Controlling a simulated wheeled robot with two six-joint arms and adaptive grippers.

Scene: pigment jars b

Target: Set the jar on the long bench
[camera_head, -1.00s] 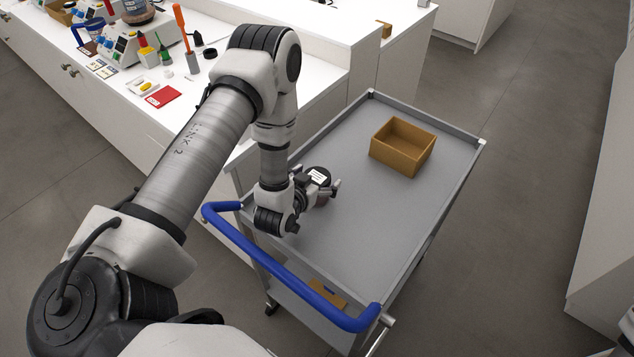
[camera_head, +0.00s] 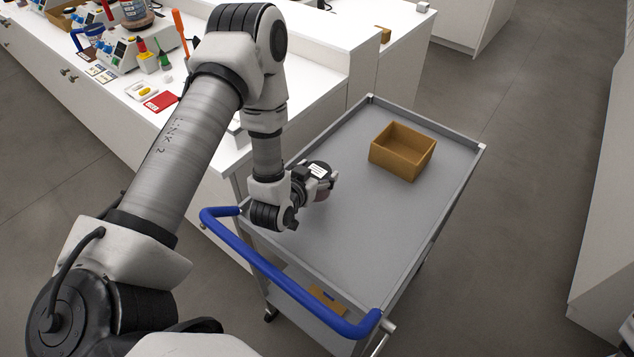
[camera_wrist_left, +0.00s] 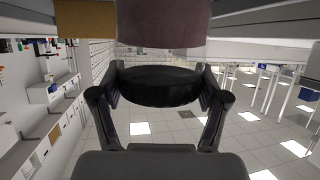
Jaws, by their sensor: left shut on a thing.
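The jar (camera_head: 319,169) has a dark lid with a white label and a dull purple-brown body. My left gripper (camera_head: 316,187) is shut on it, over the near left part of the grey cart. In the left wrist view, which looks upside down, the jar's body (camera_wrist_left: 163,24) and black lid (camera_wrist_left: 158,88) sit between the two fingers. I cannot tell how far the jar's base is above the cart. The long white bench (camera_head: 312,94) runs along the left behind my arm. My right gripper is out of view.
The grey cart (camera_head: 370,220) carries an open tan box (camera_head: 397,165) at its far end. Its blue handle (camera_head: 285,283) is nearest me. The bench's left part holds instruments, bottles, an orange-handled tool and a red card (camera_head: 160,101). Its surface near the cart is partly hidden by my arm.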

